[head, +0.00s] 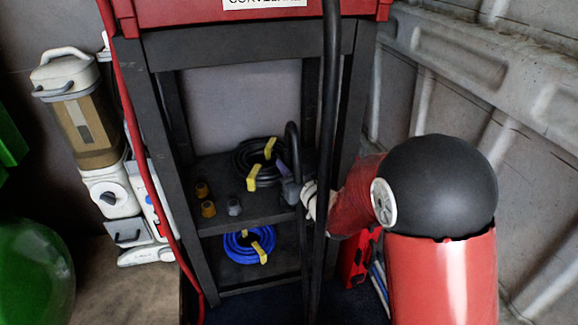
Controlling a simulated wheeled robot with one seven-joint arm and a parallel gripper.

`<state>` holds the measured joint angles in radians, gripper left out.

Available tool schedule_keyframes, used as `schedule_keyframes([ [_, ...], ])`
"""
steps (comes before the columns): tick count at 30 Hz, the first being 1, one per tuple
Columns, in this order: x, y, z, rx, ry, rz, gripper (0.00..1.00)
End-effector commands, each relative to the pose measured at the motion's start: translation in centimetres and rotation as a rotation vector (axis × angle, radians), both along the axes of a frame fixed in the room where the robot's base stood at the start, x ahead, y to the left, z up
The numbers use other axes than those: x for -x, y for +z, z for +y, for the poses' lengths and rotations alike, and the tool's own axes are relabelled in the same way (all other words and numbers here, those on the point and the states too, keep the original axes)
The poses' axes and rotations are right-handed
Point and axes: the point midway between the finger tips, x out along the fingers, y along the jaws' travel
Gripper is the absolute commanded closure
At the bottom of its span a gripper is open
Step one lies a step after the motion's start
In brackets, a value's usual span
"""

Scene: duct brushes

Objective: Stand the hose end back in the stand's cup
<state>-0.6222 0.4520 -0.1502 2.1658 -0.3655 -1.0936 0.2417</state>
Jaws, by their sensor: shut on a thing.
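A black hose (330,90) hangs from the top of the view in front of the stand and passes in front of my gripper. Another black length (292,135) bends over in an arch, and a dark grey end piece (290,190) sits just left of my gripper. My gripper (308,198) has pale fingers shut on what seems to be the hose end. The hanging hose partly covers the fingers, so the exact grip is hard to see. The dark stand (255,45) has a red top and shelves. I cannot make out its cup for certain.
The upper shelf bears a coiled black cable (245,160) with yellow ties and several small fittings (208,209). A blue coil (236,250) lies on the lower shelf. A white-and-brown machine (90,125) stands left, a green rounded object (35,270) lower left. A ribbed wall is right.

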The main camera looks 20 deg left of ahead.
Motion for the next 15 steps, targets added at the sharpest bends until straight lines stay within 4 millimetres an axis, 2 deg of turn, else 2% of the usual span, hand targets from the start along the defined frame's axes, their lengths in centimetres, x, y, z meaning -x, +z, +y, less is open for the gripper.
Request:
schedule_keyframes([
  [15,0.0,-2.1,0.0,-0.001,0.001,-0.001,1.0],
])
